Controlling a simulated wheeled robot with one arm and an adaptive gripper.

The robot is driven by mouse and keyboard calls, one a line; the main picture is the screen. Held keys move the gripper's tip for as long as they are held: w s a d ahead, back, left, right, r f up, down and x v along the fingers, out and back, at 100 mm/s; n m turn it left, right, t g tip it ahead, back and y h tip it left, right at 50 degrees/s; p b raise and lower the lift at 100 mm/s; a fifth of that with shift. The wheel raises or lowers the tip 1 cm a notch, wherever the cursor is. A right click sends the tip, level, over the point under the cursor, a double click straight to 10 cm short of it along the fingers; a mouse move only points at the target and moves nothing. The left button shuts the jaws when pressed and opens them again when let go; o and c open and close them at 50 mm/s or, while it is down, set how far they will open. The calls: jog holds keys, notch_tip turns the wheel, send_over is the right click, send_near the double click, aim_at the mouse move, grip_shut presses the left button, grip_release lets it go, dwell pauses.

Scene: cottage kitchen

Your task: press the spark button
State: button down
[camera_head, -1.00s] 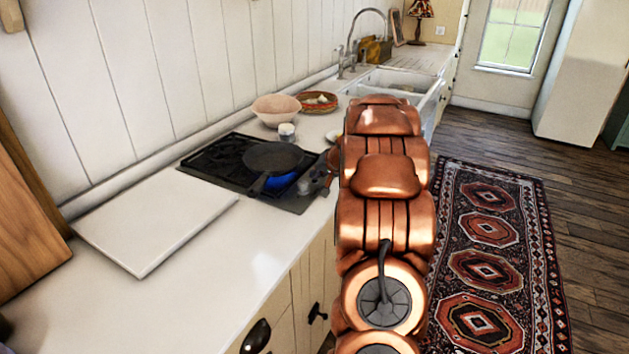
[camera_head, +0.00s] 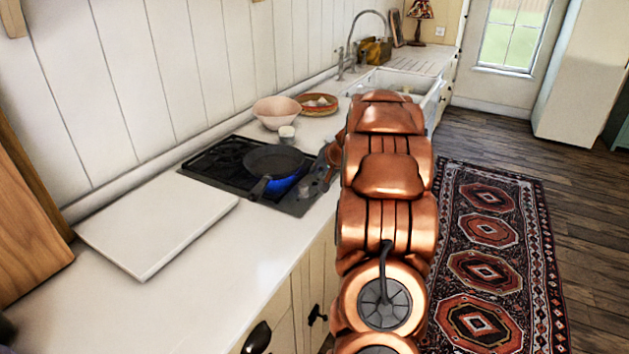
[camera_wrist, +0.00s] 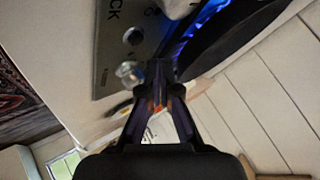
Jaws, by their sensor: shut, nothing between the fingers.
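The hob (camera_head: 215,163) is set in the counter, with a dark pan (camera_head: 274,158) on it. Blue flame (camera_head: 283,184) shows under the pan, and also in the wrist view (camera_wrist: 197,32). In the wrist view the hob's grey control panel (camera_wrist: 112,58) carries knobs (camera_wrist: 133,36) and lettering. A small marking (camera_wrist: 103,77) is too blurred to read, and I cannot tell which control is the spark button. My gripper (camera_wrist: 160,72) is shut and empty, its fingertips close to the panel's edge; contact cannot be told. In the head view my arm largely hides the gripper.
A pale bowl (camera_head: 277,111), a woven basket (camera_head: 318,104) and a small white cup (camera_head: 287,132) stand behind the hob. A white board (camera_head: 158,220) lies on the counter at left. The sink (camera_head: 388,82) is beyond. The front counter (camera_head: 215,275) is clear.

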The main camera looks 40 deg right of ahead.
aim_at(316, 183)
jog(key=shift+r+p, duration=1.15)
jog(key=shift+r, duration=1)
